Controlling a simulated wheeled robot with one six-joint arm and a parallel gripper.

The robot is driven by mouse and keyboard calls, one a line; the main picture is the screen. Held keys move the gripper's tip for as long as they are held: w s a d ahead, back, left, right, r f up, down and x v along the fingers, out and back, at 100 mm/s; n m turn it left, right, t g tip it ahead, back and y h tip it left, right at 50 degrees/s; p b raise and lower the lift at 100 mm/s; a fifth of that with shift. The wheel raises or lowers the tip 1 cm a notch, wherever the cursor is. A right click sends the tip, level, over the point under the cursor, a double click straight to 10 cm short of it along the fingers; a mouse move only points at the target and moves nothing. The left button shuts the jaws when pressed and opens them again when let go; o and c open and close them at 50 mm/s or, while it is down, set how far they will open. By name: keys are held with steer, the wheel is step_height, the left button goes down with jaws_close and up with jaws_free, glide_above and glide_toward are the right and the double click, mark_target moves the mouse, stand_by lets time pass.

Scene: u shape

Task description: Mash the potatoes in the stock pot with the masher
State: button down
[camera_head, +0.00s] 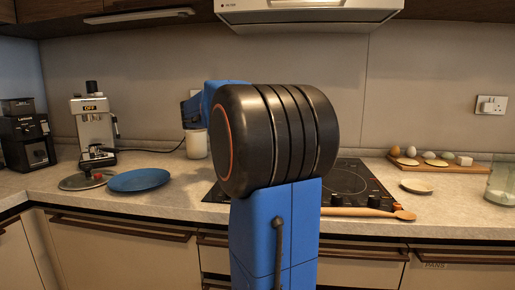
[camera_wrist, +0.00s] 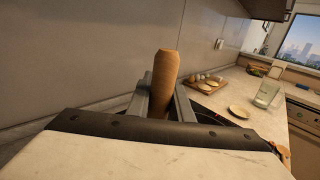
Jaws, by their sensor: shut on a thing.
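My gripper (camera_wrist: 163,97) is shut on an upright, rounded wooden handle (camera_wrist: 165,70), seen in the wrist view. It looks like the masher's handle, but its lower end is hidden behind my gripper. A dark curved edge (camera_wrist: 238,121) shows just behind my gripper; I cannot tell whether it is the stock pot or part of the hob. In the head view my own arm covers the middle of the hob, my gripper and whatever stands there. No potatoes can be seen in either view.
The black hob (camera_head: 350,180) has a wooden spoon (camera_head: 370,213) along its front edge. A board (camera_head: 440,163) with eggs and pale slices lies right, near a glass jar (camera_head: 502,183). A blue plate (camera_head: 139,180) and coffee machine (camera_head: 93,130) stand left. A wall rises behind.

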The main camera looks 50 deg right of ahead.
steer(key=shift+r, duration=0.8)
steer(key=s+a, duration=0.2)
steer(key=s, duration=0.1)
steer(key=shift+s+a, duration=0.2)
steer(key=shift+f, duration=0.1)
